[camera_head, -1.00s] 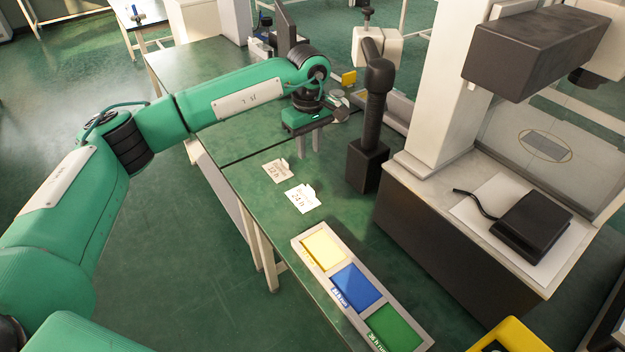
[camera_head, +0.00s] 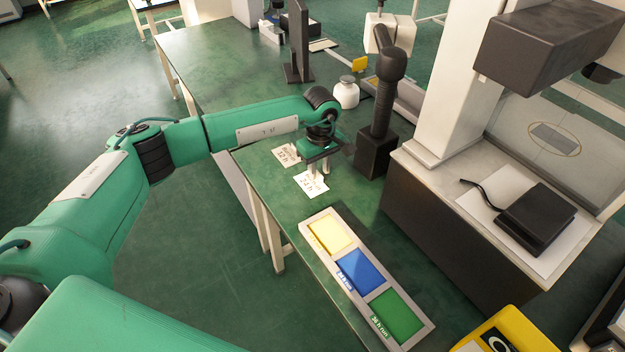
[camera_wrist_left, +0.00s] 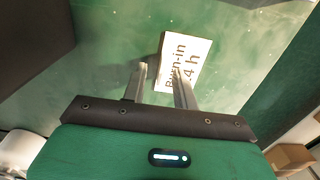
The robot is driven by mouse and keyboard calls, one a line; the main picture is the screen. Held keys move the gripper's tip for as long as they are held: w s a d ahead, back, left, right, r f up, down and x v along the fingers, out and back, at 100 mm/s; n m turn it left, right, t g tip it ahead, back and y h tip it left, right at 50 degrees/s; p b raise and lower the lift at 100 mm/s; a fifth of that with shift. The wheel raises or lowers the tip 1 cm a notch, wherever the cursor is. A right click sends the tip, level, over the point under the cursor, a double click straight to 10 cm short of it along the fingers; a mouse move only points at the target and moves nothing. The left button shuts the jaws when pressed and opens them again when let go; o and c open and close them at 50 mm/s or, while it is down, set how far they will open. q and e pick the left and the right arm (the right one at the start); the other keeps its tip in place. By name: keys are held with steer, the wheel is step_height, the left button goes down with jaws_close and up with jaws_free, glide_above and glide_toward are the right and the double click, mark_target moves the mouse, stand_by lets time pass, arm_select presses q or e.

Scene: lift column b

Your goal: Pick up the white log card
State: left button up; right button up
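A white card marked "24 h" (camera_head: 308,187) lies on the green bench top. It also shows in the left wrist view, where the card (camera_wrist_left: 195,60) reads "Burn-in 24 h". A second white card marked "12 h" (camera_head: 284,154) lies just behind it, partly hidden by my arm. My left gripper (camera_head: 317,178) points down over the "24 h" card. In the left wrist view my left gripper (camera_wrist_left: 160,72) has its fingers apart with nothing clamped between them. The fingers overlap the card's near edge; whether they touch it I cannot tell. My right gripper is not in view.
A tray (camera_head: 345,238) with yellow, blue and green sections lies in front of the cards. A black post (camera_head: 375,155) stands close to the right of the gripper. A white bottle (camera_head: 346,94) stands behind. A yellow bin (camera_head: 515,325) is at lower right.

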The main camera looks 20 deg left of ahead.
arm_select(q)
steer(key=shift+f, duration=0.55)
jaws_close()
steer(key=shift+r, duration=0.15)
